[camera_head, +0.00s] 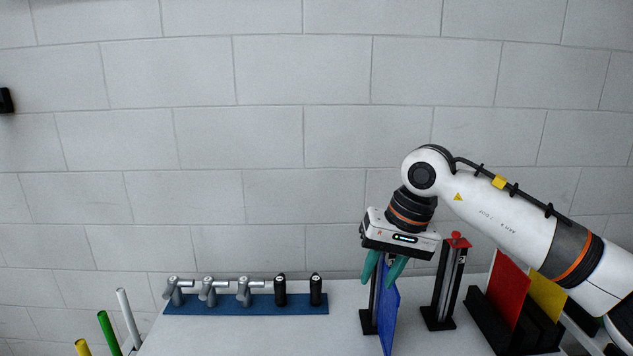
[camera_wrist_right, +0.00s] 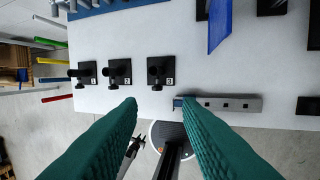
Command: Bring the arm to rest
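My right gripper (camera_head: 378,285) hangs from the right arm, its two green fingers pointing down over the worktable (camera_head: 240,335). In the right wrist view its fingers (camera_wrist_right: 158,102) are apart with nothing held between them. A blue plate (camera_head: 389,318) stands upright below and beside the fingers in the head view. In the wrist view the blue plate (camera_wrist_right: 219,25) is at the top, clear of the fingers. My left gripper does not show in the head view.
Two dark posts (camera_head: 445,290) flank the blue plate. A red plate (camera_head: 507,290) and a yellow plate (camera_head: 546,296) stand in a black rack at right. Colored rods (camera_head: 106,332) stand at left.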

